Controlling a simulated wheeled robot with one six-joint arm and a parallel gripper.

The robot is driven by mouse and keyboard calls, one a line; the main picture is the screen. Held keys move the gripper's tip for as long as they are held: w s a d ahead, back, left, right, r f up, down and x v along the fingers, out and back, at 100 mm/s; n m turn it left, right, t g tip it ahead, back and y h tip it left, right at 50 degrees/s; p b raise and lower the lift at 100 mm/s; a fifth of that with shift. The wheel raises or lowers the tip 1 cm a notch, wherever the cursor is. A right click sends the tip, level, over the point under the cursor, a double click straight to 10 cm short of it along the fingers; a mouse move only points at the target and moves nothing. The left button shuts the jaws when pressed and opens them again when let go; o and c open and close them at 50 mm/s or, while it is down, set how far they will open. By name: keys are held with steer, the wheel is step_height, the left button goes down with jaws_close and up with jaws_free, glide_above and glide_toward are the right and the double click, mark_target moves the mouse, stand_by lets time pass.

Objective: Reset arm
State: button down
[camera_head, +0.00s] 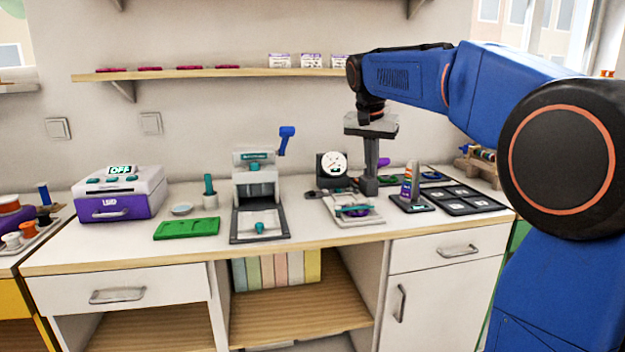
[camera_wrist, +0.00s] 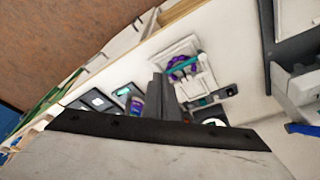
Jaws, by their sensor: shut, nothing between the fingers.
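My arm reaches in from the right in the head view, with my gripper (camera_head: 369,190) pointing down over the right half of the counter (camera_head: 330,240). The fingers are together and hold nothing. My gripper also shows in the wrist view (camera_wrist: 158,78), its fingers closed. Just in front of it in the head view is a pale tray (camera_head: 352,216) with a teal bar and purple pieces. The tray also shows in the wrist view (camera_wrist: 205,80). I cannot tell how high the fingertips are above the counter.
A round dial (camera_head: 334,164) stands behind my gripper to the left. A press with a blue lever (camera_head: 287,139), a green board (camera_head: 187,228) and a purple-white box (camera_head: 124,193) are further left. A dark compartment tray (camera_head: 465,200) lies right. A shelf (camera_head: 200,74) runs above.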

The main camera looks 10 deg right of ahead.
steer(key=s+a+f+n, duration=0.1)
steer(key=s+f+n, duration=0.1)
steer(key=s+f, duration=0.6)
steer(key=s+a+f+n+t+y, duration=0.1)
steer(key=s+f, duration=0.7)
steer(key=s, duration=0.8)
steer(key=s+a+f+n+t+y, duration=0.1)
steer(key=s+a+f+n, duration=0.1)
steer(key=s+f+n, duration=0.3)
steer(key=s+f, duration=0.3)
steer(key=s, duration=0.4)
steer(key=shift+s+a, duration=0.2)
steer(key=shift+s, duration=0.1)
steer(key=shift+d, duration=0.1)
